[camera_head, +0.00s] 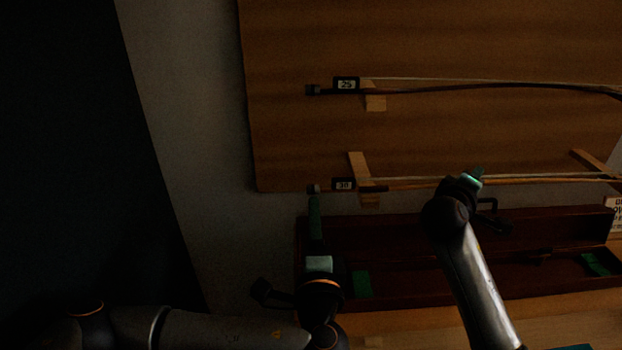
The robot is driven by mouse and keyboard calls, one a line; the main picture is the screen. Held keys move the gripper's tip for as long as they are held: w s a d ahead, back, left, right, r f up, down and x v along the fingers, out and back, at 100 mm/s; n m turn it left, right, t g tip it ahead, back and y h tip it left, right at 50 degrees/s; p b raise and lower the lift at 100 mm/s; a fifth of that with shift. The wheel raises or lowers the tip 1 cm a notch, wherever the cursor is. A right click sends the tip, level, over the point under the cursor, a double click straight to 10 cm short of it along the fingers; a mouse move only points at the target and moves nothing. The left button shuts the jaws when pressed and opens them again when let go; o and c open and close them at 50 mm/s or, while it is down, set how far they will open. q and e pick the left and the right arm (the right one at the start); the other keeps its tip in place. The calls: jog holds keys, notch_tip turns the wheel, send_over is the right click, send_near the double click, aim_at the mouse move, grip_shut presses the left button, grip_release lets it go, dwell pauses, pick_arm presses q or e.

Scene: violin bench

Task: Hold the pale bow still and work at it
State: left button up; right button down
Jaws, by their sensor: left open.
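The pale bow (415,184) lies level across wooden pegs on the board, its dark screw end at the left beside a small numbered tag (343,185). My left gripper (315,200) points up with green fingers just below that dark end. It is open; whether its fingers straddle the end or stop short, I cannot tell. My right gripper (473,177) is at the middle of the visible stick and covers part of it. Its green tip shows, but the wrist hides the jaws and any contact with the bow. The bow's far end runs toward the right edge.
A darker bow (480,86) with its own tag hangs higher on the wooden board (300,135). Below stands an open dark red case (400,286) with green patches, on a pale wooden bench (400,322). A partly cut-off white sign (614,211) is at right. The light is dim.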

aim_at(311, 186)
pick_arm(q)
jog(key=w, duration=0.7)
jog(key=w+r, duration=0.1)
jog(key=w, duration=0.3)
jog(key=shift+w, duration=0.35)
jog(key=shift+c, duration=0.4)
grip_shut()
